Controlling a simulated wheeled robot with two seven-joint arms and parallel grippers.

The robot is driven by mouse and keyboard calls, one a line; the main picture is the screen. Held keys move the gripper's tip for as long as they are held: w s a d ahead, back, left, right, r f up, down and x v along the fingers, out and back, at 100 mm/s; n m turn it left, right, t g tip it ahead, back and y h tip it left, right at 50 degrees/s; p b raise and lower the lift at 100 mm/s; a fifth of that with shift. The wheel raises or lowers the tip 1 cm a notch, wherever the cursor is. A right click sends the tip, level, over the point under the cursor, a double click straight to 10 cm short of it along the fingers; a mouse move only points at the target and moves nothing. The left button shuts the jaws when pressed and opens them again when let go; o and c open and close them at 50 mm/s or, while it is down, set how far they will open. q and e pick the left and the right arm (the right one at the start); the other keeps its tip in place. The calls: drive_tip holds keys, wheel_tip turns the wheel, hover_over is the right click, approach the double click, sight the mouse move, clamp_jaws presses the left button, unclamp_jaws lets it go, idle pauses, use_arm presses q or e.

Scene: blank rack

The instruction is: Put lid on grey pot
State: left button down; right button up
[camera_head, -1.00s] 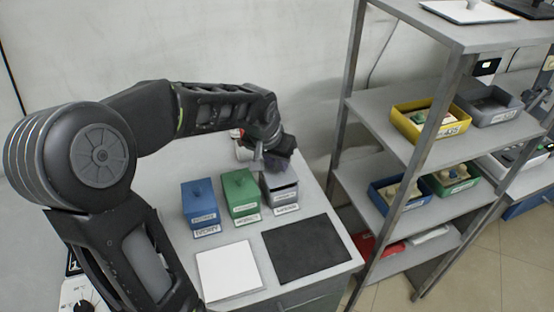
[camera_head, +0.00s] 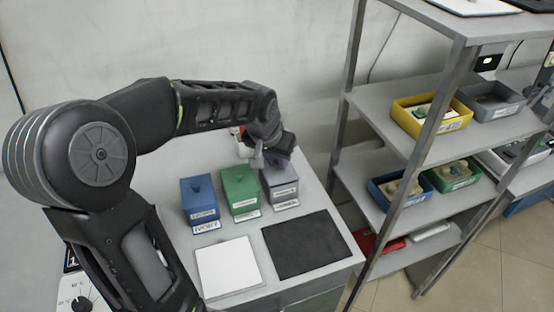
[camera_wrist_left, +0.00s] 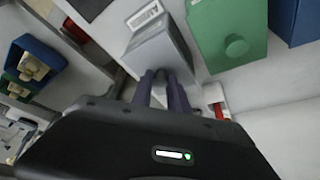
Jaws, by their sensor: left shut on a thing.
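The grey pot (camera_head: 283,189) stands on the table at the right end of a row of three pots. Its lid (camera_head: 276,167) appears to be down on the pot's top, with little or no gap showing. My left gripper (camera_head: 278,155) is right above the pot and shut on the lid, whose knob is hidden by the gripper. In the left wrist view the gripper fingers (camera_wrist_left: 166,92) reach down to the grey pot's top (camera_wrist_left: 155,55). My right gripper is in neither view.
A green pot (camera_head: 240,190) and a blue pot (camera_head: 199,200) stand left of the grey pot, both lidded. A white mat (camera_head: 228,268) and a black mat (camera_head: 302,245) lie in front. A shelf rack (camera_head: 385,143) with bins stands at the right.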

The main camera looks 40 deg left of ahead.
use_arm(q)
drive_tip(key=shift+f+b, duration=0.35)
drive_tip(key=shift+b, duration=0.1)
idle(1.1)
idle(0.4)
drive_tip(key=c, duration=1.2)
unclamp_jaws()
drive_tip(key=shift+o, duration=0.6)
drive_tip(key=o, duration=0.4)
drive_tip(key=shift+c, duration=0.2)
drive_tip(key=shift+r, duration=0.1)
drive_tip(key=shift+r+p, duration=2.5)
drive_tip(key=shift+r, duration=0.95)
